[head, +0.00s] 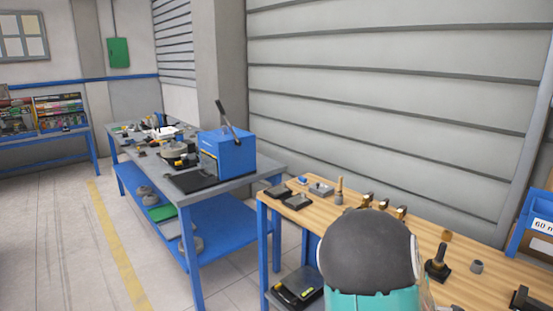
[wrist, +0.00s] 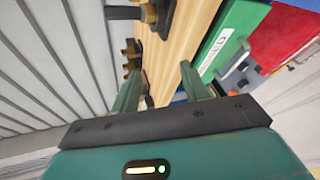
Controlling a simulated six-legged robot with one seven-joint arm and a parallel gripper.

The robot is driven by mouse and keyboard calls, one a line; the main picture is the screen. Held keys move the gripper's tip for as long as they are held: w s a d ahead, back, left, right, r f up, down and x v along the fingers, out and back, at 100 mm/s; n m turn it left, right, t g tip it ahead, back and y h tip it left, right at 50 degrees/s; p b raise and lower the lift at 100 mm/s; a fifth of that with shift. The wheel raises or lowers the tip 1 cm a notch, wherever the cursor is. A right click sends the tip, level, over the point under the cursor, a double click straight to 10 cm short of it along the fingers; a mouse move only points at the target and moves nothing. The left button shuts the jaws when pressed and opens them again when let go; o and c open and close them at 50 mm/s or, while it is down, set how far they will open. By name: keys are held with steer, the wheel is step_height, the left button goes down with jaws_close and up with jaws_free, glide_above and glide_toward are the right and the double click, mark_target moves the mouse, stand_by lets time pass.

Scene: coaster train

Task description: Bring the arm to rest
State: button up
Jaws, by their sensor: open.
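My gripper (wrist: 160,72) shows in the wrist view with its two teal fingers apart and nothing between them. The view is tilted, and the fingers point toward a wooden bench top (wrist: 178,62). I cannot tell how far above the bench they are. In the head view, a dark rounded joint and teal link of my arm (head: 368,250) stand in front of the wooden bench (head: 465,288). My gripper itself cannot be made out in the head view, and the arm hides part of the bench.
Brass-coloured fittings (head: 367,201) and a black upright tool (head: 437,263) stand on the wooden bench. A blue bin (head: 540,222) is at its right. A blue machine (head: 226,155) stands on the grey bench (head: 262,168). A slatted wall (head: 400,80) rises behind. The floor at left (head: 65,230) is clear.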

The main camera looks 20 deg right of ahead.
steer(key=a+r+m+g+y, duration=0.1)
steer(key=a+r+m+y, duration=0.3)
steer(key=a, duration=0.8)
steer(key=a+r+m+y, duration=0.4)
steer(key=a, duration=0.9)
steer(key=s+a+r+m+g+y, duration=0.1)
steer(key=s+a+r+m, duration=0.1)
steer(key=s+a, duration=0.5)
steer(key=s+a+r+m+g+y, duration=0.1)
steer(key=s+a+r+m, duration=0.1)
steer(key=s+a+r, duration=0.3)
steer(key=s+a, duration=0.2)
steer(key=a, duration=0.2)
steer(key=shift+s+a+g, duration=0.2)
steer(key=shift+a+g, duration=0.1)
